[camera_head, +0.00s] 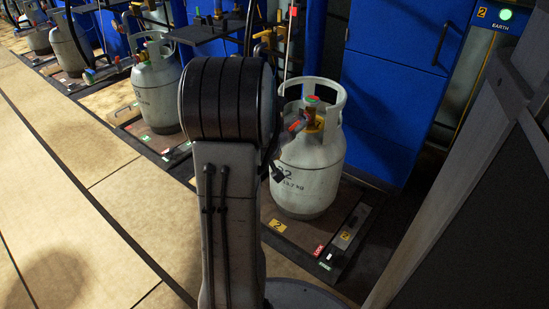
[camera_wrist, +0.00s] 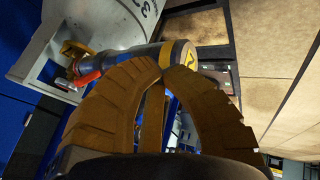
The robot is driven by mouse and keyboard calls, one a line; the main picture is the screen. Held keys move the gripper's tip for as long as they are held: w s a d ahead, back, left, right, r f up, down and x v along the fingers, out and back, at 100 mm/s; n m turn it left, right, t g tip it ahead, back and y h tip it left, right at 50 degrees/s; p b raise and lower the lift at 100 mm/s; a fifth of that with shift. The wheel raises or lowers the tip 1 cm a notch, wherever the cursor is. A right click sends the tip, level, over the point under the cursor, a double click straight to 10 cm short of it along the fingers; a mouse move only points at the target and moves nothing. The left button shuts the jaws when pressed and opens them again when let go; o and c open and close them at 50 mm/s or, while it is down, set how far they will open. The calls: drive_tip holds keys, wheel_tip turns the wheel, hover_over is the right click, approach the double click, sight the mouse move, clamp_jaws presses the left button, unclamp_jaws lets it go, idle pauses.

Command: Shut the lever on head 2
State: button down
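The head 2 (camera_head: 314,122) sits inside the collar of a grey gas cylinder (camera_head: 305,170), with yellow and brass-coloured parts and a red lever (camera_head: 296,125) slanting out to the left. In the wrist view a silver and dark head body with a yellow band (camera_wrist: 190,54) lies across the upper middle, and a red part (camera_wrist: 88,78) shows at its left by the cylinder (camera_wrist: 110,20). My gripper (camera_wrist: 166,68) has its brown fingertips brought together in front of the yellow band, with nothing seen between them. I cannot tell whether they touch it. My arm hides the gripper in the head view.
The cylinder stands on a dark scale platform (camera_head: 290,228) with yellow number 2 tags. A blue cabinet (camera_head: 395,90) is behind it, and a grey panel (camera_head: 470,190) stands close at the right. More cylinders stand at the upper left. Open floor (camera_head: 70,220) lies at the left.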

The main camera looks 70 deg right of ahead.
drive_tip(key=shift+s+d, duration=0.15)
drive_tip(key=shift+d, duration=0.1)
drive_tip(key=shift+r, duration=0.1)
drive_tip(key=shift+w, duration=0.25)
